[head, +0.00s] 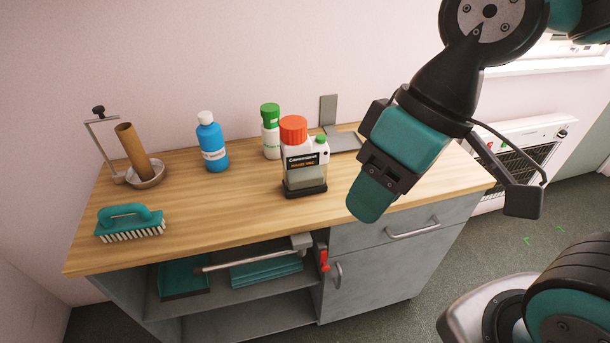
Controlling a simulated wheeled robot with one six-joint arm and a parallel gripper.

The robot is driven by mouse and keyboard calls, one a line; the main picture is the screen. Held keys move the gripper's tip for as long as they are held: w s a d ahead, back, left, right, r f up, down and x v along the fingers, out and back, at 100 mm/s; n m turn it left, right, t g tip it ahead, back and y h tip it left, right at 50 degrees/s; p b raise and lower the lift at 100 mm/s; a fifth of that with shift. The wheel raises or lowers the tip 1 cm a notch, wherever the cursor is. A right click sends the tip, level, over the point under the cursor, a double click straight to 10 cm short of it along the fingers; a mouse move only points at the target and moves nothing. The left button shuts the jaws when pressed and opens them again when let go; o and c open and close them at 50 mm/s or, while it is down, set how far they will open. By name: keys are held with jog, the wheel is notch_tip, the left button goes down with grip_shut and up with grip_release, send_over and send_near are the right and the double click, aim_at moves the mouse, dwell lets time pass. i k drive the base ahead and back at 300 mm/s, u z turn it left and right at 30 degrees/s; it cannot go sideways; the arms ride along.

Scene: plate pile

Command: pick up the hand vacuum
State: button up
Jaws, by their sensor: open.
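The item that looks most like the hand vacuum (304,172) stands upright on the wooden worktop (240,220), right of its middle. It has a red round top, a pale body with a black label, a clear lower part, a dark base and a small green knob at its right. The print is too small to read surely. My gripper (370,198) is open and empty, pointing down, to the right of this item and apart from it. Its teal fingertip shows near the worktop's front edge. The other finger is not clearly seen.
A green-capped bottle (270,132) stands close behind the item, with a grey metal bracket (328,112) behind right. A blue bottle (212,144), a teal brush (131,222) and a cardboard tube (133,150) in a dish are left. The front middle worktop is clear.

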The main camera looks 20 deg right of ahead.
aim_at(305, 166)
jog(key=k, duration=0.4)
jog(key=z, duration=1)
jog(key=i, duration=0.95)
jog(key=u, duration=1.6)
